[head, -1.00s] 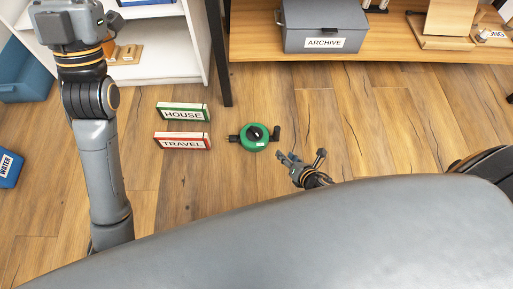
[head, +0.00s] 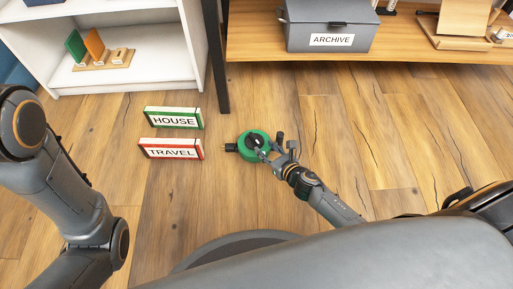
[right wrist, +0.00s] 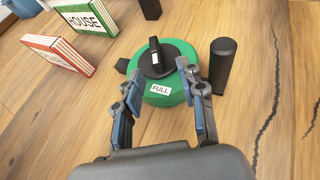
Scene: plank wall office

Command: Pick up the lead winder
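The lead winder (head: 252,143) is a round green reel with a black hub and handle, lying on the wood floor. In the right wrist view the winder (right wrist: 176,93) shows a white "FULL" label, with a black cylindrical grip at its right. My right gripper (head: 271,150) is at its right edge in the head view. In the right wrist view the right gripper (right wrist: 160,82) is open, its two fingers apart over the near part of the winder. Contact cannot be told. My left arm is at the left edge of the head view; its gripper is out of frame.
A green-edged HOUSE block (head: 173,118) and a red-edged TRAVEL block (head: 170,149) stand just left of the winder. A white shelf (head: 130,88) and a wooden shelf with a grey ARCHIVE box (head: 331,22) stand behind. Floor to the right is clear.

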